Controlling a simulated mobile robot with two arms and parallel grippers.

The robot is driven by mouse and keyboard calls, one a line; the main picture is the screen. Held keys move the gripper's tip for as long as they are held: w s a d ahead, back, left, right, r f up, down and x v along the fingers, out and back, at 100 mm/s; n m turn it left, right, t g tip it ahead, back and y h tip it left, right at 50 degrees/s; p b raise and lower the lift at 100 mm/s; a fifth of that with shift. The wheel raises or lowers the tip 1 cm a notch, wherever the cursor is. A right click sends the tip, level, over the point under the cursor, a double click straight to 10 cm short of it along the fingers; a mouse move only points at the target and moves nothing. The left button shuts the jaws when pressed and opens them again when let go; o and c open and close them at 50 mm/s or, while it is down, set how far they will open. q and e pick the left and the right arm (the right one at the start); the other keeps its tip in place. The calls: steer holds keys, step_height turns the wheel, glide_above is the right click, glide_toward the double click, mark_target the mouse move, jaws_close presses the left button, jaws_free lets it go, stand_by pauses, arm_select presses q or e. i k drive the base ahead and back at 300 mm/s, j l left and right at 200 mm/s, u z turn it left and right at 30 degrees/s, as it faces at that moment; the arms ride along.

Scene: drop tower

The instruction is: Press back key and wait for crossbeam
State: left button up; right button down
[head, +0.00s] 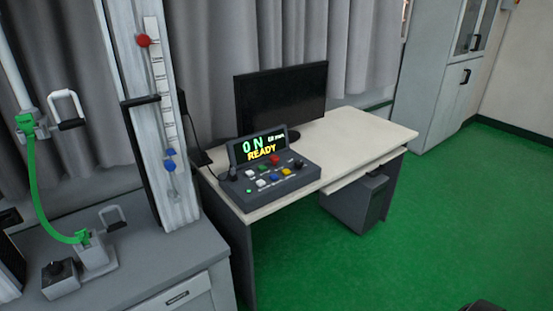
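Key labels are too small to read, so I cannot tell which is the back key. Its display (260,147) shows "0 N", a small unreadable value and "READY". At the left stands a tall frame with a scaled column (160,85) bearing a red marker (144,41) and blue markers (170,160). A green strap (37,190) hangs slack between an upper and a lower clamp. I cannot identify the crossbeam for certain.
A black monitor (281,95) stands behind the box on the white desk (370,140). A grey computer case (355,204) is under it. A grey bench (165,265) carries the frame. Green floor (440,220) is open at the right, before a cabinet (455,75).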

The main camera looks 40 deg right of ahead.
mark_target(274, 177)
steer(key=i+l, duration=0.3)
steer(key=i+l+z, duration=0.1)
steer(key=i+l, duration=0.25)
steer(key=i, duration=0.2)
